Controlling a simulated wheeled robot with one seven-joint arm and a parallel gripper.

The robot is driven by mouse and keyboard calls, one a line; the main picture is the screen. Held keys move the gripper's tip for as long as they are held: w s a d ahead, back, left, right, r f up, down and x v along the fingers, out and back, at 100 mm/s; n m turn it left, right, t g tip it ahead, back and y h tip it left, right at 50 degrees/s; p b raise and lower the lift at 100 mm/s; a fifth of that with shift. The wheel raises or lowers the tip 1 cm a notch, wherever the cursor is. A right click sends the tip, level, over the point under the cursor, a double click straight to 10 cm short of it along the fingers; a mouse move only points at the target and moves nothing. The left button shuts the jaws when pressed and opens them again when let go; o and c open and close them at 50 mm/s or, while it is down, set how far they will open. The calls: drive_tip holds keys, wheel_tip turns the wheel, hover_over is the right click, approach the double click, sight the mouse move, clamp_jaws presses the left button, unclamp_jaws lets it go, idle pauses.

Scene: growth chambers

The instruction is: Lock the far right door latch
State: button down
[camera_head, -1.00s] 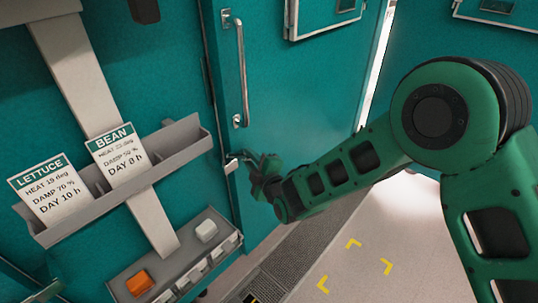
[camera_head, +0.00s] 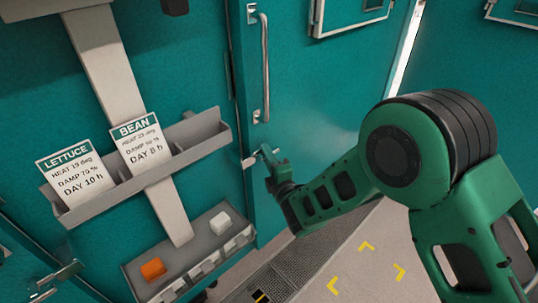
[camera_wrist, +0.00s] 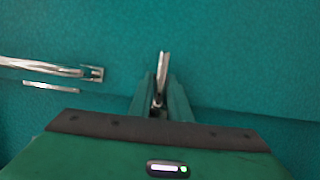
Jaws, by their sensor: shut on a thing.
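The far right door (camera_head: 310,90) is a teal panel with a long vertical metal handle (camera_head: 264,70). Its latch (camera_head: 249,161) is a small metal piece at the door's left edge, below the handle. In the wrist view a thin metal latch lever (camera_wrist: 163,66) stands up between the fingers. My gripper (camera_head: 270,155) is at the latch, and its fingers (camera_wrist: 160,92) are shut on that lever. The fingers hide the lever's lower part. In the head view the latch is too small to tell its exact angle.
Left of the door are a grey card rack (camera_head: 205,130) with LETTUCE and BEAN cards, and a lower tray (camera_head: 190,245) with an orange block (camera_head: 153,269) and a white block (camera_head: 220,223). A floor grate (camera_head: 290,262) and yellow corner marks (camera_head: 367,246) lie below.

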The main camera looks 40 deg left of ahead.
drive_tip(key=shift+w, duration=0.1)
drive_tip(key=c, duration=1.6)
unclamp_jaws()
drive_tip(key=shift+c, duration=0.2)
drive_tip(key=v, duration=1)
drive_tip(key=shift+d, duration=0.3)
drive_tip(key=shift+f, duration=0.1)
